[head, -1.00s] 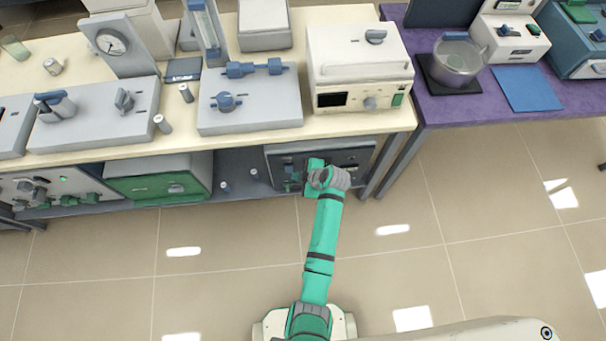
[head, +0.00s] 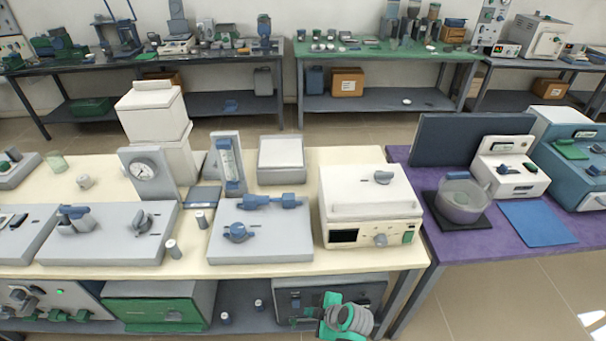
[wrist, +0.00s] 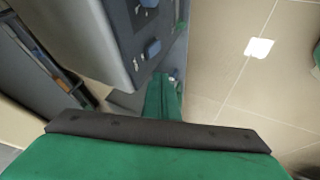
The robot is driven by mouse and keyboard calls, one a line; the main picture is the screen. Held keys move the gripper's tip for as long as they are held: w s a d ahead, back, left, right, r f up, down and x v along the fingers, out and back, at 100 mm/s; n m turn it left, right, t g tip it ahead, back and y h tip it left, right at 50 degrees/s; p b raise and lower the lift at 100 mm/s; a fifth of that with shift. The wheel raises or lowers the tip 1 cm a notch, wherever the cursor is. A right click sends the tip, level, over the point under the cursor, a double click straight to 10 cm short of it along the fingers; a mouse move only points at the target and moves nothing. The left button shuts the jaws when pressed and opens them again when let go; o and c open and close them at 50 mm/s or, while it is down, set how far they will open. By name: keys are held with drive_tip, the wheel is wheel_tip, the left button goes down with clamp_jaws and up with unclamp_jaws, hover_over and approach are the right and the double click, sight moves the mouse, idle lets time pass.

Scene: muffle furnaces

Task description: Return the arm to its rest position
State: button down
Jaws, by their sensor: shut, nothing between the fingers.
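My arm's green and grey end (head: 346,318) shows at the bottom edge of the head view, in front of the lower shelf of the cream bench. The rest of the arm is below the frame. In the wrist view my green gripper (wrist: 163,98) is shut with nothing held. It is beside a grey unit (wrist: 98,48) with a dark front and blue knobs. A dark-fronted unit (head: 290,284) also stands on the lower shelf in the head view, partly hidden by my arm's end.
The cream bench (head: 285,272) holds a white furnace-like box (head: 368,203), a grey hotplate-like unit (head: 262,242) and a gauge (head: 146,172). A purple table (head: 470,248) stands to the right, with a bench leg (head: 412,300) near my arm. Floor (wrist: 235,90) is open at right in the wrist view.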

drive_tip(key=s+a+m+t+h, duration=0.1)
drive_tip(key=s+m+t+h, duration=0.1)
drive_tip(key=s+m, duration=0.5)
drive_tip(key=s+a+m+t+h, duration=0.2)
drive_tip(key=s+m+h, duration=0.1)
drive_tip(key=s, duration=0.9)
drive_tip(key=s+a+r+m+t, duration=0.1)
drive_tip(key=s+r+m+t, duration=0.2)
drive_tip(key=s+r, duration=0.4)
drive_tip(key=s+r+m+t, duration=0.3)
drive_tip(key=s+r, duration=0.4)
drive_tip(key=r, duration=0.9)
drive_tip(key=shift+s+a, duration=0.2)
drive_tip(key=shift+a, duration=0.15)
drive_tip(key=shift+f, duration=0.1)
